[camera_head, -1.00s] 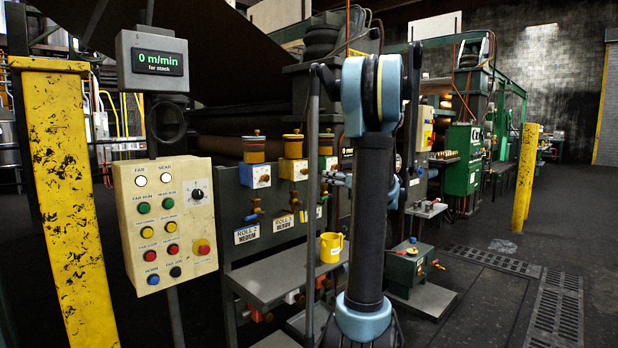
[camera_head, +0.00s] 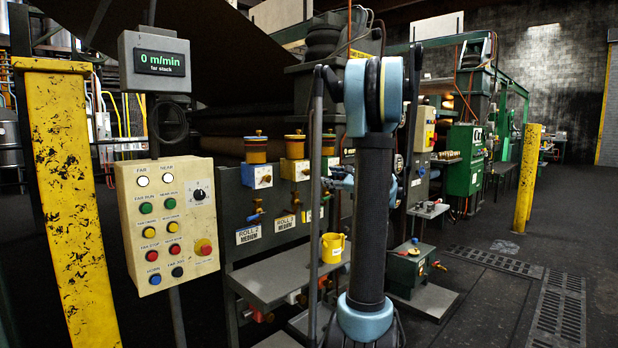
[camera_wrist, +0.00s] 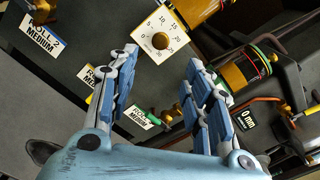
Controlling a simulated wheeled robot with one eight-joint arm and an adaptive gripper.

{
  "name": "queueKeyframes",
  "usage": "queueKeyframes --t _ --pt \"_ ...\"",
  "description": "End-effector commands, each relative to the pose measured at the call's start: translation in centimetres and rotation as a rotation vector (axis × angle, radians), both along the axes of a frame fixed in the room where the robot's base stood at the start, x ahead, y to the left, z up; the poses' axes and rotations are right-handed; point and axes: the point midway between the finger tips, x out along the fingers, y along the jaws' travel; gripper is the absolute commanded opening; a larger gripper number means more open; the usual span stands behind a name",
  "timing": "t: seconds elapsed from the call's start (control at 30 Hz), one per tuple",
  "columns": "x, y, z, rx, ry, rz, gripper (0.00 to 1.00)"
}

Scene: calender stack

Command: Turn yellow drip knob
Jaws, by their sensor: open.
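In the wrist view, a white dial plate (camera_wrist: 160,30) with numbers and a small dark round knob (camera_wrist: 160,41) at its centre shows at the top middle. It has yellow edges, and an amber oil cup (camera_wrist: 192,10) sits beyond it. In the head view, the yellow drip box (camera_head: 295,169) is in the middle of three, below its oil cup (camera_head: 294,146). My gripper (camera_wrist: 162,62) is open and empty, its blue fingers apart on either side below the dial, not visibly touching it. In the head view my arm hides most of the gripper.
A blue drip box (camera_head: 257,177) stands left of the yellow one, and a green-ringed oil cup (camera_wrist: 245,75) right. A shelf (camera_head: 275,275) holds a yellow mug (camera_head: 332,247). A push-button panel (camera_head: 167,220) and yellow post (camera_head: 65,200) stand left. Open floor lies right.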

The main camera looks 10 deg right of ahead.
Motion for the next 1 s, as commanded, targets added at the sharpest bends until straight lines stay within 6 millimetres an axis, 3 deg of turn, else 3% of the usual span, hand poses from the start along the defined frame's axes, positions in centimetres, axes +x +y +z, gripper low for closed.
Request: queueKeyframes --t 0.6,1.0 --pt "8.5 6.3 0.0 0.001 0.000 0.003 0.46" --pt "10.4 7.6 0.0 0.001 0.001 0.000 0.46"
